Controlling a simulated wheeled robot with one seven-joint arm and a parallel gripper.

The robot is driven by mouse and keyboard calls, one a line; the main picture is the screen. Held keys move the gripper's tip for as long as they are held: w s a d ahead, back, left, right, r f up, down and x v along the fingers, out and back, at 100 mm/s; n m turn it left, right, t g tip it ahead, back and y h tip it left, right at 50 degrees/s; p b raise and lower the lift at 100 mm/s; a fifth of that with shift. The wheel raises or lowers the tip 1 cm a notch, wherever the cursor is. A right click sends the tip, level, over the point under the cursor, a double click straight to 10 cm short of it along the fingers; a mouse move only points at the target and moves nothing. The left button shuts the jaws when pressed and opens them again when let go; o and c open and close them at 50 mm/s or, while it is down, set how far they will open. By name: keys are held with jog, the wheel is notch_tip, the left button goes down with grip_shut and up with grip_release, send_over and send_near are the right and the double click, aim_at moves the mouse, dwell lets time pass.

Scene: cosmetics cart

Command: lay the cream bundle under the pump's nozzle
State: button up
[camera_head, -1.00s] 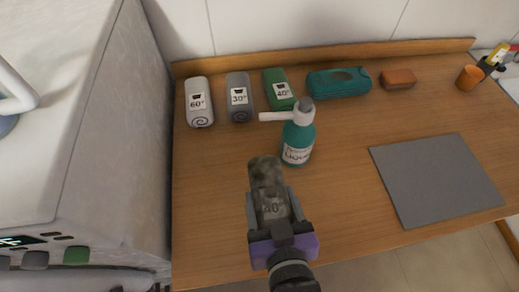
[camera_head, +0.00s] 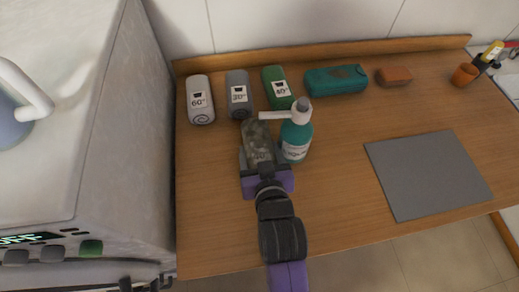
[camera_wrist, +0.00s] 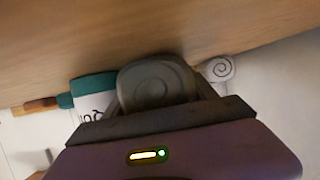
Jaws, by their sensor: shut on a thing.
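My gripper (camera_head: 262,163) is shut on a rolled bundle (camera_head: 257,140), which looks mottled grey-brown rather than clear cream. In the wrist view the bundle's rounded end (camera_wrist: 158,85) shows between the fingers. A teal pump bottle (camera_head: 296,143) with a white label stands upright just right of the bundle. Its white nozzle (camera_head: 275,115) points left, and its tip is at the bundle's far end in the head view. The bottle also shows in the wrist view (camera_wrist: 92,92). I cannot tell whether the bundle touches the table.
Behind stand a white 60° roll (camera_head: 200,100), a grey 30° roll (camera_head: 238,95) and a green 40° roll (camera_head: 278,88). A grey mat (camera_head: 428,174) is at right on the wooden table (camera_head: 335,205).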

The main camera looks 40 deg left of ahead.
jog(key=shift+f, duration=0.15)
jog(key=o, duration=1.3)
jog(key=shift+c, duration=0.2)
jog(key=shift+r, duration=0.2)
jog(key=shift+s+d, duration=0.2)
jog(key=shift+d, duration=0.1)
jog(key=b+v, duration=0.1)
jog(key=v, duration=1)
jog(key=shift+s+d+r, duration=0.1)
jog(key=shift+r, duration=0.05)
